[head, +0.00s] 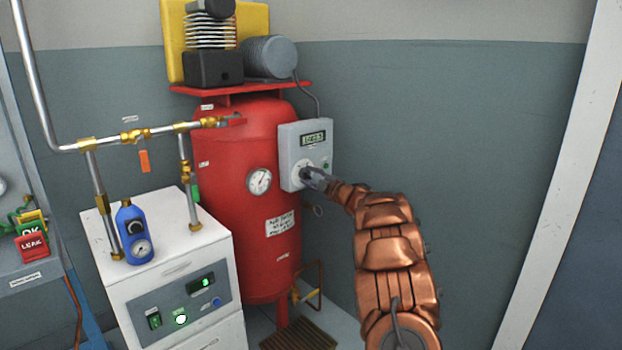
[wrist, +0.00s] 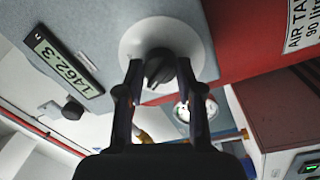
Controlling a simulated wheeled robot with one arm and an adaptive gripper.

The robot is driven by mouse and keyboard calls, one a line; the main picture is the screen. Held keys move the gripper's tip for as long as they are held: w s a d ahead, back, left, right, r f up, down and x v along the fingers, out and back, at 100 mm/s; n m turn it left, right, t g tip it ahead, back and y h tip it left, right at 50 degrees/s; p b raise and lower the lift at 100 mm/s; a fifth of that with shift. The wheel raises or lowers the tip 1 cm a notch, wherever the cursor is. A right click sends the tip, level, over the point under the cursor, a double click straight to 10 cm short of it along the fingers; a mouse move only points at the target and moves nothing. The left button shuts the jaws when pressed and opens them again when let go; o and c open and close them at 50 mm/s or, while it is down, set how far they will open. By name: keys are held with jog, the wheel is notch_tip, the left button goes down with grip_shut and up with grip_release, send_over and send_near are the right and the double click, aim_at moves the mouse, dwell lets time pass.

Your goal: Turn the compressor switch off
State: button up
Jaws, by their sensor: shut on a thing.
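The compressor switch is a dark rotary knob (wrist: 159,73) on a pale round plate, on the front of the grey control box (head: 291,148). In the wrist view my gripper (wrist: 158,65) has one finger on each side of the knob and is shut on it. The box also shows in the wrist view (wrist: 180,20), with its lit display (wrist: 62,62) reading about 1462.3. In the head view my gripper (head: 316,178) reaches the box's lower front from the right and mostly hides the knob. The switch's position marks are not readable.
The red air tank (head: 232,160) with a round gauge (head: 259,181) stands left of the box. A white cabinet (head: 165,240) with pipes and a blue filter unit (head: 133,232) stands front left. The wall to the right is clear.

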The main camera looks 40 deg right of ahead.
jog(key=o, duration=1.2)
jog(key=shift+c, duration=0.2)
jog(key=s, duration=1.2)
jog(key=shift+a+f, duration=0.35)
jog(key=shift+f, duration=0.05)
jog(key=shift+r, duration=0.1)
